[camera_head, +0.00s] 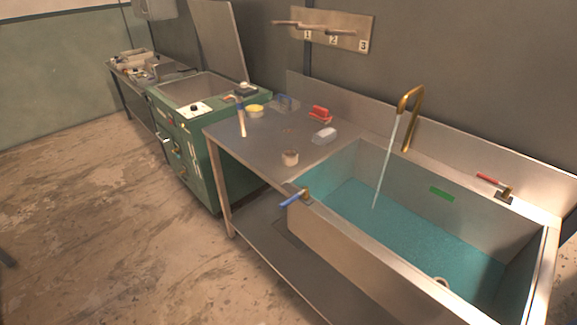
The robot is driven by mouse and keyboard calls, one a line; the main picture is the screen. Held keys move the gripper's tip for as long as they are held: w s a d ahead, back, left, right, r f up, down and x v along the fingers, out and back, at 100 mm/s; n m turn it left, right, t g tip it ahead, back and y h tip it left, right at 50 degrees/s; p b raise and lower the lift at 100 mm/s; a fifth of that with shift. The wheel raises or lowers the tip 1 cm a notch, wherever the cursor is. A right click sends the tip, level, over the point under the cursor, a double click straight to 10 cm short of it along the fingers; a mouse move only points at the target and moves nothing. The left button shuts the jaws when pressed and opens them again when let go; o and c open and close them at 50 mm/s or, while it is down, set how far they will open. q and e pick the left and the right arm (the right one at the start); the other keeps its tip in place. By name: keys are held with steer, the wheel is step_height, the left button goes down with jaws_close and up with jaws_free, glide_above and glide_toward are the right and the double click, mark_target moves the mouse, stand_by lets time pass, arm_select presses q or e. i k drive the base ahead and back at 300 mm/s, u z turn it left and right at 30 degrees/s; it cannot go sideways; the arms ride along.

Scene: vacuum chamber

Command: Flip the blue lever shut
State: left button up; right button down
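The blue lever (292,199) sits on a brass valve at the near left corner of the steel sink (340,238). Its handle points left and slightly down, out past the sink's front edge. A red lever (489,178) sits on a similar brass valve at the sink's back right. Water runs from the brass faucet (409,103) into the sink, which holds blue-green water. Neither of my grippers shows in the head view.
A green cabinet (208,163) stands farther left. The floor in front is clear.

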mark_target(305, 192)
steer(key=k, duration=0.65)
steer(key=u, duration=0.6)
steer(key=i, duration=1.3)
steer(key=z, duration=0.6)
